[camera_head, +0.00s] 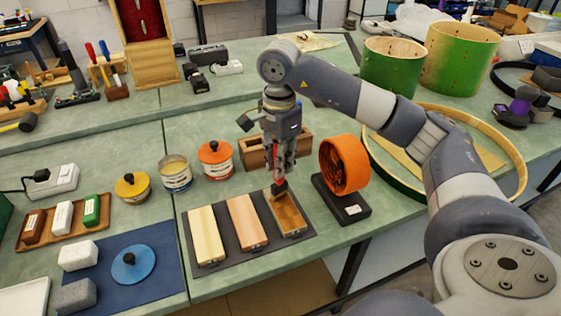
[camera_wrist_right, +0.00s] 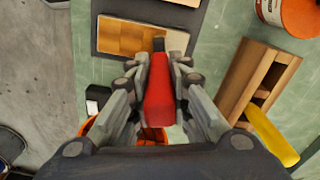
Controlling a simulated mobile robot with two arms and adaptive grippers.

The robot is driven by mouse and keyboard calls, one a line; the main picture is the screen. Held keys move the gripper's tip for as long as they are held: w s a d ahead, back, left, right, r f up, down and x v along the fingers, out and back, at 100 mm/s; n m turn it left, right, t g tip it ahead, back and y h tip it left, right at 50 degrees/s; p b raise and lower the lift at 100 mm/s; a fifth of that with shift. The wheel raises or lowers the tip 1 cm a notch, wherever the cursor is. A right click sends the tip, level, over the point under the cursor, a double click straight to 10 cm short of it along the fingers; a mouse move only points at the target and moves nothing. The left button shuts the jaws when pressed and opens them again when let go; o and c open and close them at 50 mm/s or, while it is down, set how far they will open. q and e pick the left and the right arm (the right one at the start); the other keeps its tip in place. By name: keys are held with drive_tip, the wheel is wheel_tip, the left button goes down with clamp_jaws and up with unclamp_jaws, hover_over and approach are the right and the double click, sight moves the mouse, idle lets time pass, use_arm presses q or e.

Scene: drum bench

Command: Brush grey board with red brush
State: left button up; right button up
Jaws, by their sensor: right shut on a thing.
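My right gripper (camera_head: 279,165) is shut on the red brush, whose red handle (camera_wrist_right: 158,95) lies between the fingers in the right wrist view. The brush's dark bristle tip (camera_wrist_right: 158,44) points down at the rightmost board (camera_head: 288,222) and appears to touch it. That board is mostly covered in uneven orange-brown, with a paler strip at one end in the right wrist view (camera_wrist_right: 118,36). I see no plainly grey board. Beside it on a dark mat (camera_head: 226,257) lie a pinkish board (camera_head: 246,221) and a pale yellow board (camera_head: 207,234). My left gripper is not in view.
An orange wheel on a black base (camera_head: 342,209) stands close right of the boards. A wooden holder (camera_head: 253,154) and an orange-lidded can (camera_head: 216,160) stand behind them. A yellow handle (camera_wrist_right: 272,136) rests at the holder. A drum hoop (camera_head: 515,165) lies to the right.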

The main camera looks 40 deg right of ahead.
drive_tip(key=shift+w, duration=0.15)
drive_tip(key=shift+w+d, duration=0.2)
drive_tip(key=shift+w, duration=0.45)
drive_tip(key=shift+w+d, duration=0.15)
drive_tip(key=shift+w, duration=0.5)
wheel_tip(320, 180, up, 6)
drive_tip(key=p, duration=0.4)
drive_tip(key=shift+p, duration=0.35)
drive_tip(key=shift+f, duration=0.1)
